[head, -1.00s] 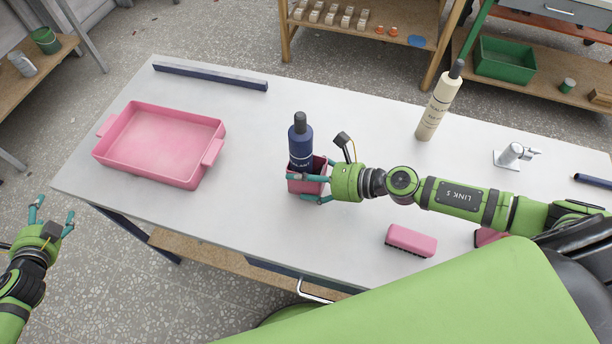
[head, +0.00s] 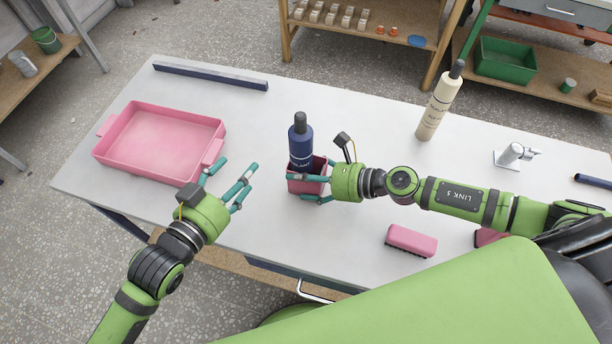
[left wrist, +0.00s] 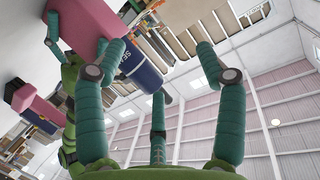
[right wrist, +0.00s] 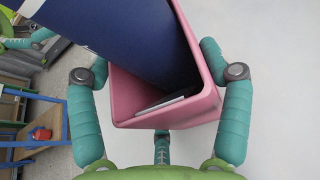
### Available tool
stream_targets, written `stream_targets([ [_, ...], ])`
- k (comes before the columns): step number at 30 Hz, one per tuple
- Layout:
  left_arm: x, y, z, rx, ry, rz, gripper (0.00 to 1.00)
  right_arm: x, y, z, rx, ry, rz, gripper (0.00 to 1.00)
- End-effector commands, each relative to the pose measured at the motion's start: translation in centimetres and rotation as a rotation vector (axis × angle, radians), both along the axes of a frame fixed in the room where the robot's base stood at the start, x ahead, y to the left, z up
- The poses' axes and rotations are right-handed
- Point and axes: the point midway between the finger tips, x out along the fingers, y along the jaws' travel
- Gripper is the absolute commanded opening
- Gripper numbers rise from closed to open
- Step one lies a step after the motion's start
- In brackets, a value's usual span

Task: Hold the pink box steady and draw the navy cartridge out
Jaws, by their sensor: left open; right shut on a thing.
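The navy cartridge (head: 300,145), a bottle shape with a dark cap, stands in the small pink box (head: 307,185) at the table's middle. My right gripper (head: 306,189) is shut on the pink box from the right, its fingers along the box's sides. In the right wrist view, the cartridge (right wrist: 130,35) leans inside the box (right wrist: 125,95), with a gap beside it. My left gripper (head: 236,182) is open and empty, left of the box and apart from it, fingers pointing toward it. The left wrist view shows the cartridge (left wrist: 142,76) beyond the fingers.
A pink tray (head: 160,150) lies at the left, close to my left gripper. A navy bar (head: 210,76) lies along the back edge. A cream bottle (head: 438,105), a metal tap (head: 513,154) and a pink brush (head: 411,241) stand to the right.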

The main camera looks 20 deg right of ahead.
Motion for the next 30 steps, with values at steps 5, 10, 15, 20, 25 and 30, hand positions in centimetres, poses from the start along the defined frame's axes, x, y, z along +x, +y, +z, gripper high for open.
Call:
stream_targets([
  [5, -2.6, -3.9, 2.7, -0.153, 0.079, -0.066, 0.71, 0.0, 0.0, 0.0, 0.000, 0.001, 0.000, 0.45],
  [10, -3.6, -5.4, 3.7, -0.209, 0.112, -0.093, 0.71, 0.0, 0.0, 0.0, 0.000, 0.001, 0.000, 0.45],
  [15, -2.9, -6.4, 3.7, -0.215, 0.113, -0.095, 0.71, 0.0, 0.0, 0.0, 0.000, 0.001, 0.000, 0.45],
  [20, -1.5, -8.1, 3.4, -0.215, 0.113, -0.095, 0.71, 0.0, 0.0, 0.0, 0.000, 0.001, 0.000, 0.45],
  [25, 0.1, -10.1, 3.0, -0.213, 0.112, -0.095, 0.71, 0.0, 0.0, 0.0, 0.000, 0.001, 0.000, 0.45],
  [30, 1.4, -11.7, 2.6, -0.210, 0.114, -0.095, 0.71, 0.0, 0.0, 0.0, -0.001, 0.001, 0.000, 0.45],
])
